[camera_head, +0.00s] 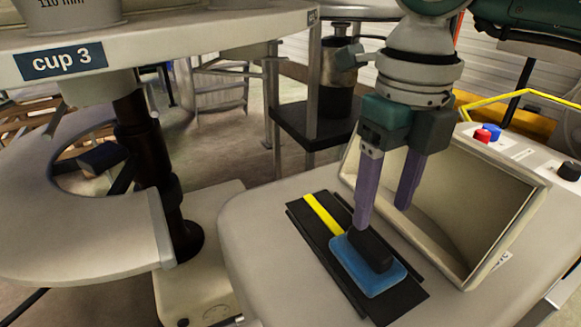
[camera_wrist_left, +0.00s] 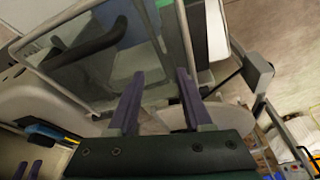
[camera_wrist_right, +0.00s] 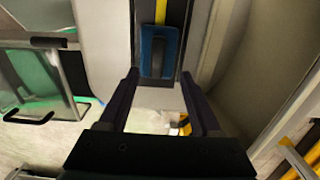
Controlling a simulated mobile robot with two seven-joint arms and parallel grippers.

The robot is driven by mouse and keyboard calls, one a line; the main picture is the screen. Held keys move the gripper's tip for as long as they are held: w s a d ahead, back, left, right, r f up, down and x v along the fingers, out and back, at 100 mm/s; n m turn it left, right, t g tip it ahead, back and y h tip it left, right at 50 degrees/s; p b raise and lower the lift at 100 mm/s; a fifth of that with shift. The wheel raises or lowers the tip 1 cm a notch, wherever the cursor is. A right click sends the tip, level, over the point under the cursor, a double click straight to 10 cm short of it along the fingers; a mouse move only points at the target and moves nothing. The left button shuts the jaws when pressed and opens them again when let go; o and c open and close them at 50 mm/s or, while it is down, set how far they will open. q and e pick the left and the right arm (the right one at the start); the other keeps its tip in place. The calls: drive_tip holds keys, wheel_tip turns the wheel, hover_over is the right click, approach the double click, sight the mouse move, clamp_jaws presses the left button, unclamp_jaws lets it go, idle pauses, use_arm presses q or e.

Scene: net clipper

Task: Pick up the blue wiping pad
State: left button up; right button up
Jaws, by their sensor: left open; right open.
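The blue wiping pad (camera_head: 352,264), with its black handle (camera_head: 373,250), lies flat on a black mat (camera_head: 400,303) with a yellow stripe on the worktop. My right gripper (camera_head: 382,216) is open and empty, with its purple fingers pointing down at the pad. In the head view one fingertip shows close to the handle; contact cannot be told. In the right wrist view the pad (camera_wrist_right: 146,37) lies ahead, between the lines of the open fingers (camera_wrist_right: 160,72). My left gripper (camera_wrist_left: 160,73) is open and empty in the left wrist view, away from the pad.
A beige open box (camera_head: 497,253) stands right beside the mat, close to my right gripper. A control panel with red and blue buttons (camera_head: 491,132) is behind it. A ring-shaped stand labelled cup 3 (camera_head: 62,62) is at the left. The worktop (camera_head: 262,232) left of the mat is clear.

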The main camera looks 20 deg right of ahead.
sight(371, 240)
drive_tip(key=f, duration=0.4)
drive_tip(key=shift+a+f+p, duration=0.25)
drive_tip(key=shift+f+p, duration=0.05)
drive_tip(key=shift+p, duration=0.05)
drive_tip(key=shift+w+f, duration=0.1)
drive_tip(key=shift+f, duration=0.45)
clamp_jaws()
